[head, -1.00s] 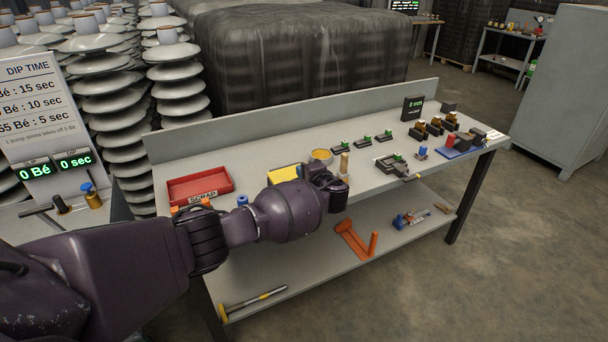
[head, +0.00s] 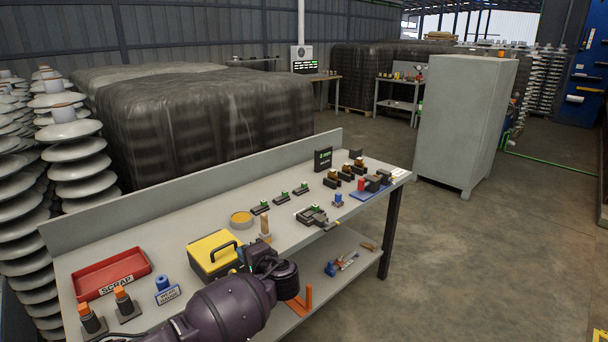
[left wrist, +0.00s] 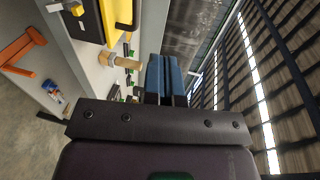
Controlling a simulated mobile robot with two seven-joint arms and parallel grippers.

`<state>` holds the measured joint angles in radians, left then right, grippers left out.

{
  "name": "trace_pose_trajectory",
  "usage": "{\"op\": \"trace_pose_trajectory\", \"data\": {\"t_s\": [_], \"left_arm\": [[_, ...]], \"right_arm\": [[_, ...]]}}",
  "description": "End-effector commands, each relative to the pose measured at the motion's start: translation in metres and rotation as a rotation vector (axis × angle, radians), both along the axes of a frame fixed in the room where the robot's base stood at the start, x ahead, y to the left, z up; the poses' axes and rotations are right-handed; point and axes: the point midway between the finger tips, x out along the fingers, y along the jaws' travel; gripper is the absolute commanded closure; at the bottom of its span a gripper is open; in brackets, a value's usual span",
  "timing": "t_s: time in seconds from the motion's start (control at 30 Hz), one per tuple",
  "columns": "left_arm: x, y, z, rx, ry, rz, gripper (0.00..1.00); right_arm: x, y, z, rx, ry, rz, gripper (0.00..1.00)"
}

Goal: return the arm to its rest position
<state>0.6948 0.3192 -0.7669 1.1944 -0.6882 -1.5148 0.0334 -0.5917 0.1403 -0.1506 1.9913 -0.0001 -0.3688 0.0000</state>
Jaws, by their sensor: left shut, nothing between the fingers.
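My left arm comes in from the bottom of the head view, its dark purple wrist in front of the workbench (head: 175,215). In the left wrist view my left gripper (left wrist: 165,78) shows blue fingers closed together with nothing between them. In the head view the fingers are mostly hidden by the wrist. The yellow and black box (head: 213,252) stands on the bench just beyond the wrist and also shows in the left wrist view (left wrist: 88,22). My right gripper is in neither view.
A red scrap tray (head: 111,274) lies at the bench's left. A wooden-handled tool (head: 265,228) stands beside the yellow box. Small parts and a dark display (head: 323,159) are farther right. An orange tool (head: 302,301) is on the lower shelf.

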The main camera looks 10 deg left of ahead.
Motion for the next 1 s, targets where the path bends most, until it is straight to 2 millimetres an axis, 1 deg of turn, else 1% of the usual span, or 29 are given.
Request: {"op": "trace_pose_trajectory", "data": {"t_s": [0.07, 0.1, 0.17, 0.2, 0.27, 0.3, 0.37, 0.43, 0.53, 0.63, 0.77, 0.87, 1.0], "left_arm": [[0.007, -0.012, -0.002, -0.036, 0.006, -0.077, 1.0], [0.011, -0.022, 0.0, -0.066, 0.005, -0.129, 1.0], [0.018, -0.038, 0.006, -0.126, -0.004, -0.209, 1.0], [0.022, -0.05, 0.012, -0.171, -0.013, -0.264, 1.0], [0.025, -0.067, 0.02, -0.241, -0.029, -0.342, 1.0], [0.025, -0.077, 0.022, -0.29, -0.035, -0.39, 1.0], [0.021, -0.09, 0.023, -0.369, -0.044, -0.456, 1.0], [0.013, -0.104, 0.021, -0.47, -0.055, -0.528, 1.0], [-0.006, -0.117, 0.014, -0.625, -0.078, -0.616, 1.0], [-0.027, -0.123, 0.008, -0.772, -0.11, -0.675, 1.0], [-0.059, -0.118, -0.001, -0.947, -0.166, -0.714, 1.0], [-0.084, -0.106, -0.008, -1.061, -0.215, -0.715, 1.0], [-0.12, -0.083, -0.021, -1.188, -0.284, -0.687, 1.0]], "right_arm": [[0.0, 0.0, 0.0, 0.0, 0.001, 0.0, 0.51], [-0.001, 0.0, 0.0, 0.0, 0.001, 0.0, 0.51], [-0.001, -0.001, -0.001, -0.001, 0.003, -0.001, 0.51], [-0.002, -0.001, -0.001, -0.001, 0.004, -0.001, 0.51], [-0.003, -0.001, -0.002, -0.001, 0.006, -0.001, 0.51], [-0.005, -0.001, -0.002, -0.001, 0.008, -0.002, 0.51], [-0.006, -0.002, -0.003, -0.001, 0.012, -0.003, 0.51], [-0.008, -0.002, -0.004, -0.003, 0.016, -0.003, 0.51], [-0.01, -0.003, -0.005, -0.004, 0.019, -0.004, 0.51], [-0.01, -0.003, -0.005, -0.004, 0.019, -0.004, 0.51], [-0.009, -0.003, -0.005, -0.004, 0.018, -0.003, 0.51], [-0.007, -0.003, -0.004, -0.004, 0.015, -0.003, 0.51], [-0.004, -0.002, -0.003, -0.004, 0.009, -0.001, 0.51]]}}
